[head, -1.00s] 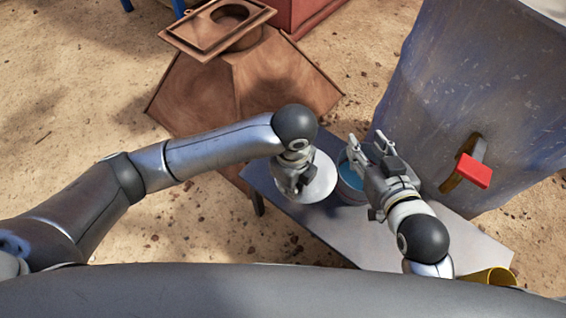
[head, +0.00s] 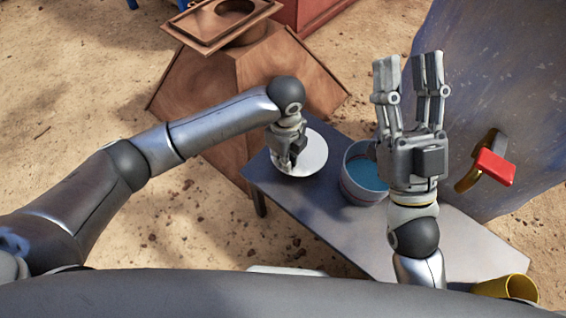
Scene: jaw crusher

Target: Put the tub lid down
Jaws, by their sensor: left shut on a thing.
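The tub lid (head: 312,156) is a pale round disc at the far left end of the grey bench. My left gripper (head: 287,163) is over it, pointing down, shut on the lid; its fingertips are partly hidden by the gripper body. I cannot tell whether the lid touches the bench. The tub (head: 352,184), grey with blue contents, stands open on the bench just right of the lid. My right gripper (head: 408,62) is raised in front of the tub's right side, fingers apart and empty, pointing toward the top of the view.
The grey bench (head: 320,217) has bare room in front of the tub. A yellow cup (head: 508,288) is at its near right end. A large blue-grey machine wall (head: 500,90) with a red handle (head: 494,167) rises at right. A rusty hopper (head: 220,90) stands behind the bench.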

